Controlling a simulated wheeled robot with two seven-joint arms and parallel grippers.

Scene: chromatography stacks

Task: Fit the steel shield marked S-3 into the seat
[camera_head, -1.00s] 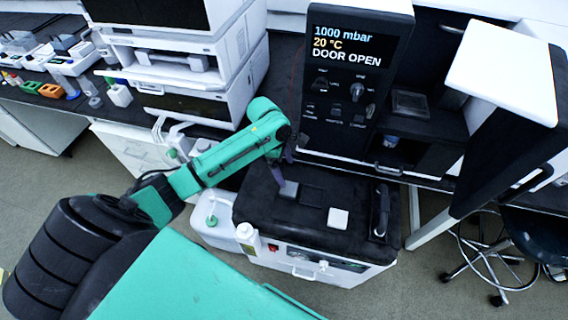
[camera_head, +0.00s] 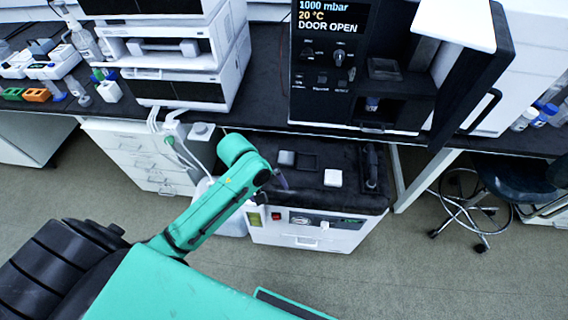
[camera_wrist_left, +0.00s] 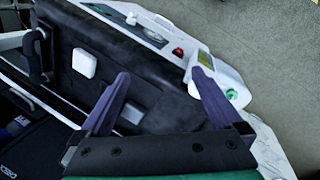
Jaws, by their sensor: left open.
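A small grey block (camera_head: 286,158) sits on the black top of the white cart unit (camera_head: 306,225), beside a dark square recess (camera_head: 307,161). No S-3 mark is legible, so I cannot tell whether this block is the shield or which place is the seat. In the left wrist view a grey block (camera_wrist_left: 133,113) shows by the left finger, partly hidden. My left gripper (camera_head: 282,181) is at the front left of the cart top, nearer the front edge than the block. Its purple fingers (camera_wrist_left: 160,78) are spread and nothing is held between them. My right gripper is out of view.
A white block (camera_head: 333,178) lies on the cart top, also in the left wrist view (camera_wrist_left: 84,64). A black handle (camera_head: 371,165) stands at its right. Behind is an instrument (camera_head: 322,100) reading DOOR OPEN, its door (camera_head: 470,75) swung right. A stool (camera_head: 478,205) stands right.

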